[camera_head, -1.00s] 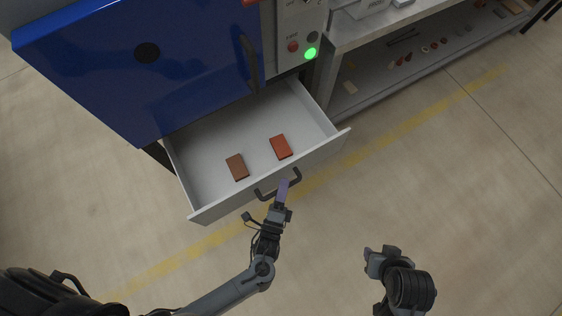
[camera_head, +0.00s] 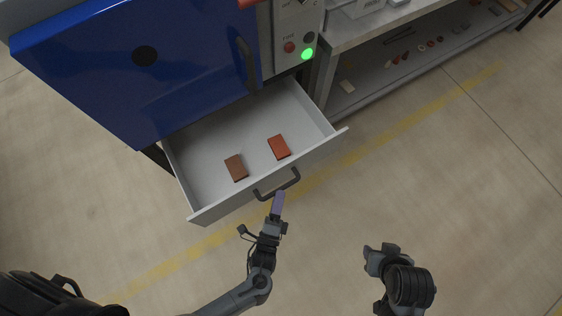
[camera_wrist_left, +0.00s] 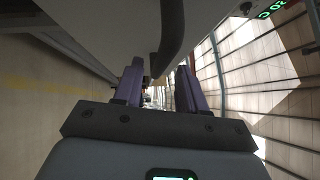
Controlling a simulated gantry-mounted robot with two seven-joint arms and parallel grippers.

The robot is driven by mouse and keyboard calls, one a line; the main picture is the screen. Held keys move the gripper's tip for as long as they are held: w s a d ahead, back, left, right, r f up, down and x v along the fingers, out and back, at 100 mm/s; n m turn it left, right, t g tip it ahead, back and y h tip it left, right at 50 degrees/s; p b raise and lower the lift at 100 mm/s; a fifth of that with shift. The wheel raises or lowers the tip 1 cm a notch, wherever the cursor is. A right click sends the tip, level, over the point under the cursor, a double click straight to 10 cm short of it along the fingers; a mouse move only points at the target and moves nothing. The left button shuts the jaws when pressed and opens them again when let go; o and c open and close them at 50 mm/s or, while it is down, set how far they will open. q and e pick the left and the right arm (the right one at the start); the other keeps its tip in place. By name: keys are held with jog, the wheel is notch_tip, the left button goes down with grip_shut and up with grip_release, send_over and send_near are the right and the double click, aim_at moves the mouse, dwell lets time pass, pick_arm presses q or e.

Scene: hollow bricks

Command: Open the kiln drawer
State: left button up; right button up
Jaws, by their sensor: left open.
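The kiln drawer (camera_head: 207,206) is pulled out below the blue kiln (camera_head: 95,80), its white inside in view. Two bricks lie flat in it: a brown one (camera_head: 236,168) at left and a redder one (camera_head: 278,147) at right. A dark handle (camera_head: 277,187) is on the drawer front. My left gripper (camera_head: 277,203) is open just in front of the handle. In the left wrist view its purple fingers (camera_wrist_left: 160,88) are spread, with the dark handle (camera_wrist_left: 171,40) just beyond them. My right gripper (camera_head: 381,251) is over the floor at right; its fingertips are hard to make out.
A control panel (camera_head: 297,30) with a lit green button is right of the kiln. A metal shelf bench (camera_head: 345,45) with small pieces stands further right. The floor (camera_head: 450,180) in front is clear, with a yellow stripe.

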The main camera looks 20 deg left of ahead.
pick_arm(q)
jog(key=s, duration=0.7)
jog(key=shift+d+f, duration=0.3)
jog(key=shift+f, duration=0.1)
